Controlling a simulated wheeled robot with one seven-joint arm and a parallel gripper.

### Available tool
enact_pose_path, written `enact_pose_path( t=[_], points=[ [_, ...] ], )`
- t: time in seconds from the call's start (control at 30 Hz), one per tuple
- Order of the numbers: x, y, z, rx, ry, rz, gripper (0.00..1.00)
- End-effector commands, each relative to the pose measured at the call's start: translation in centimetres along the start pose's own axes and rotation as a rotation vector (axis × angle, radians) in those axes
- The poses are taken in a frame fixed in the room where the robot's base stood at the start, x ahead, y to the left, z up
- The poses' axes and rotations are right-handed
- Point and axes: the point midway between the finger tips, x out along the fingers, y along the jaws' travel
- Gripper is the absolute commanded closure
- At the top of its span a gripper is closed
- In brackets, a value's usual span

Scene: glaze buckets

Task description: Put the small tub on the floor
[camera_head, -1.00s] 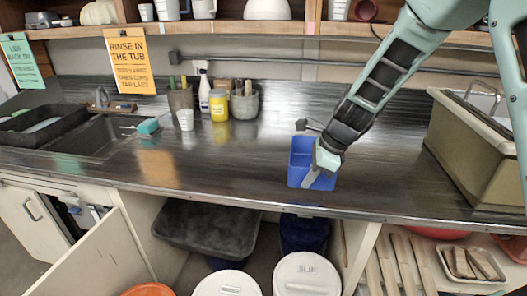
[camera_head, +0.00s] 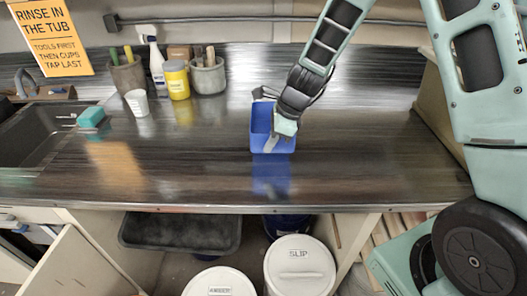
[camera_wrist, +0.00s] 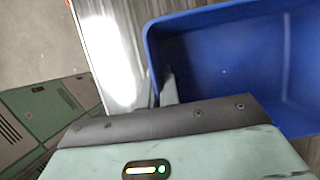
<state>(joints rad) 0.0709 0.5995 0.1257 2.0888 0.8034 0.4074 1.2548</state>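The small blue tub (camera_head: 259,127) is an open box over the middle of the dark counter, with a blue reflection below it. In the wrist view, the tub (camera_wrist: 235,60) fills the right side and looks empty where I can see in. My gripper (camera_head: 271,144) points down at the tub's right side. In the wrist view, my gripper (camera_wrist: 160,90) has its fingers on both sides of the tub's near wall, closed on it. I cannot tell whether the tub's base touches the counter.
The counter (camera_head: 180,175) ends at a front edge. Below stand a dark grey bin (camera_head: 180,232) and white-lidded buckets (camera_head: 300,265). At the back left are a spray bottle (camera_head: 157,65), yellow jar (camera_head: 177,80), white cup (camera_head: 137,102) and tool pots (camera_head: 207,76). Little floor shows.

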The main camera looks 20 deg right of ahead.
Motion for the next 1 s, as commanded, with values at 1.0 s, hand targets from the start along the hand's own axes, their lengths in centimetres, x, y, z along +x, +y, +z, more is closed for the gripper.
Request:
enact_pose_path(
  t=[1.0],
  points=[
    [4.9, -0.1, -2.1, -0.002, 0.000, -0.002, 0.75]
  ],
)
